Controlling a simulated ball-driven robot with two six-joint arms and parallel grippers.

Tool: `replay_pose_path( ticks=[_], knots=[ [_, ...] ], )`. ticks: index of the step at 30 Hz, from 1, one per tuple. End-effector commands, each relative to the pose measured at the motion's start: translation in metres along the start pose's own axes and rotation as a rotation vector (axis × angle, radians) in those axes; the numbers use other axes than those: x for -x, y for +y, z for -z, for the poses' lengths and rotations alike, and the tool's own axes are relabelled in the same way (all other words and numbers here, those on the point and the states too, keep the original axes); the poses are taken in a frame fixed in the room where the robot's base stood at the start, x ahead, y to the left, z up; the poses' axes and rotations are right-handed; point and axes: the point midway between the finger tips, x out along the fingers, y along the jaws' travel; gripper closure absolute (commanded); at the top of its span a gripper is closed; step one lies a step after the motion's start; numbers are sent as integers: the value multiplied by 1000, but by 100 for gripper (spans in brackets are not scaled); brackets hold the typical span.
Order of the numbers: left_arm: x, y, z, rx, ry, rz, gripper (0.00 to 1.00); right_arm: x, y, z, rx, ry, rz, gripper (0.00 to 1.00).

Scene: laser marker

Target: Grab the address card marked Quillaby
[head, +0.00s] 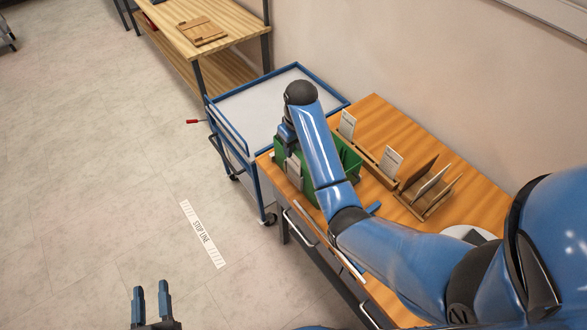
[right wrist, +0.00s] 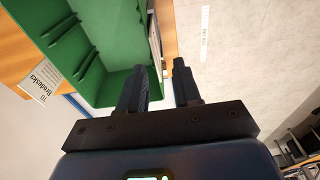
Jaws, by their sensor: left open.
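No card that I can read as Quillaby shows. In the head view, a pale card (head: 294,171) stands at the near left side of the green bin (head: 348,160), its writing too small to read. Two white cards, one (head: 347,124) farther back and one (head: 391,161) nearer, stand in a wooden rail; their names are unreadable. In the right wrist view, a card (right wrist: 40,87) appears to read "Tradeska". My right gripper (right wrist: 160,67) is open, its fingertips beside the bin's edge and close to a thin, edge-on pale item (right wrist: 154,38). My left gripper (head: 151,300) is open and empty over the floor.
The wooden table (head: 385,112) also holds a wooden rack (head: 428,190) with upright panels and a white round item (head: 466,233). A blue-framed cart (head: 250,110) stands behind it. A shelf bench (head: 225,25) is farther back. Open floor with a stop-line strip (head: 202,234) lies left.

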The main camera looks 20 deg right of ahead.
Motion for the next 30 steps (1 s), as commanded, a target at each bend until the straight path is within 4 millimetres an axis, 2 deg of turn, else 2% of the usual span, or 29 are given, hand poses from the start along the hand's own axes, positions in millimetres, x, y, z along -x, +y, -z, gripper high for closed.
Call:
replay_pose_path(
  ticks=[8, 14, 19, 29, 30],
  knots=[
    [0, 0, 9, 0, -1, 0, 57, -12, 2, 0, 0, -3, 1, 67],
    [0, 0, 22, 0, -1, 0, 57, -33, 6, 3, 0, -4, 1, 67],
    [1, 0, 26, 0, -1, 0, 57, -52, 6, 3, 0, -2, 0, 67],
    [1, 0, 26, 0, -1, 0, 57, -58, 6, 3, 0, 0, 0, 67],
    [1, 0, 26, 0, -1, 0, 57, -58, 6, 3, 0, 0, 0, 73]
  ],
)
